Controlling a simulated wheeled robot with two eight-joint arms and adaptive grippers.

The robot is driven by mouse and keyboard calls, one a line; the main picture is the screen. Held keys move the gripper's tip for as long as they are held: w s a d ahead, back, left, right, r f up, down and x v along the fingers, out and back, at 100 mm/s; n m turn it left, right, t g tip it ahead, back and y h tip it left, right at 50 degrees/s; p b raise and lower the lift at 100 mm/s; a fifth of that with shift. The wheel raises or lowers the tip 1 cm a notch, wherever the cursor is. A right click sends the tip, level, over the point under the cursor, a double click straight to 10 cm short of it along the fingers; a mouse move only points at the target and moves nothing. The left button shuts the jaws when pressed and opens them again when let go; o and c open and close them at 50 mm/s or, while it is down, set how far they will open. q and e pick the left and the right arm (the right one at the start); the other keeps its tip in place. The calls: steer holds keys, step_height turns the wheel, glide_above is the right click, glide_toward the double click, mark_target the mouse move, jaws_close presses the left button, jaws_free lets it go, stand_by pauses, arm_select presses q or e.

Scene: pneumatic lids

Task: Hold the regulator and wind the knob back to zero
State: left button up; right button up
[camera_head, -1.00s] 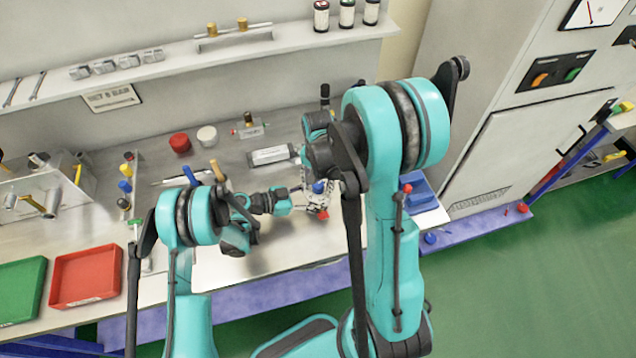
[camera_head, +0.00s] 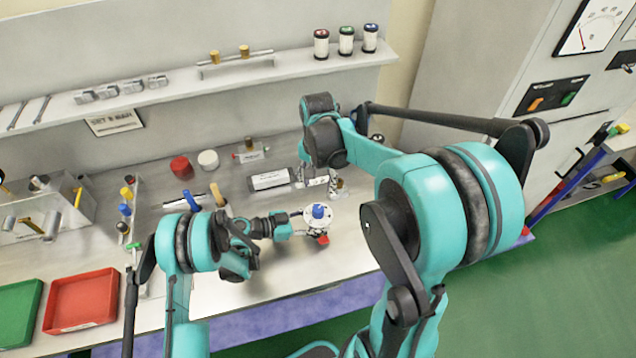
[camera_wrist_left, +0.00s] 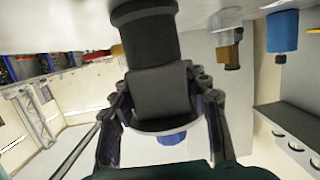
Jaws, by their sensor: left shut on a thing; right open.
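The regulator (camera_head: 321,226) stands on the bench near the front edge, with its blue knob (camera_head: 317,211) on top and a red part (camera_head: 322,239) at its front. My left gripper (camera_head: 303,223) is shut on its body from the left. In the left wrist view the fingers (camera_wrist_left: 165,108) lie either side of the dark body (camera_wrist_left: 160,90), and the blue knob (camera_wrist_left: 172,138) shows below a pale disc. My right gripper (camera_head: 318,182) is open and empty, behind the knob and apart from it. The knob's setting is too small to read.
A pale labelled block (camera_head: 270,180) lies behind and left of the regulator. A red tray (camera_head: 81,302) and a green tray (camera_head: 18,312) sit at the left.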

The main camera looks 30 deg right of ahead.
arm_select(q)
steer(key=o, duration=1.2)
arm_select(e)
steer(key=shift+w+f, duration=0.1)
arm_select(q)
steer(key=shift+o, duration=0.2)
